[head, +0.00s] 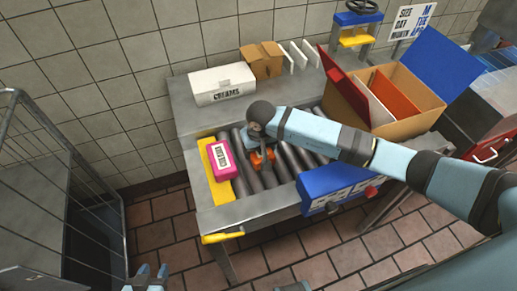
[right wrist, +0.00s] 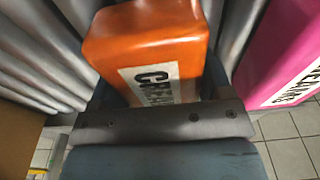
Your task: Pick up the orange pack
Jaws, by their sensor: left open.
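The orange pack (head: 257,161) is at the roller conveyor, under my right gripper (head: 262,156). In the right wrist view the orange pack (right wrist: 150,45), with a white "CREAM" label, stands between the fingers of my right gripper (right wrist: 160,95). The fingers lie close against both its sides, shut on it. Whether it is clear of the rollers I cannot tell. My left gripper (head: 150,278) is open and empty at the bottom left, low over the floor and away from the conveyor.
A pink pack (head: 220,160) lies at the conveyor's left end by a yellow plate; it shows right of the orange pack in the wrist view (right wrist: 285,50). A white "CREAMS" box (head: 222,85) stands on the back ledge. A divided carton (head: 412,110) stands right. A wire cage (head: 55,170) stands left.

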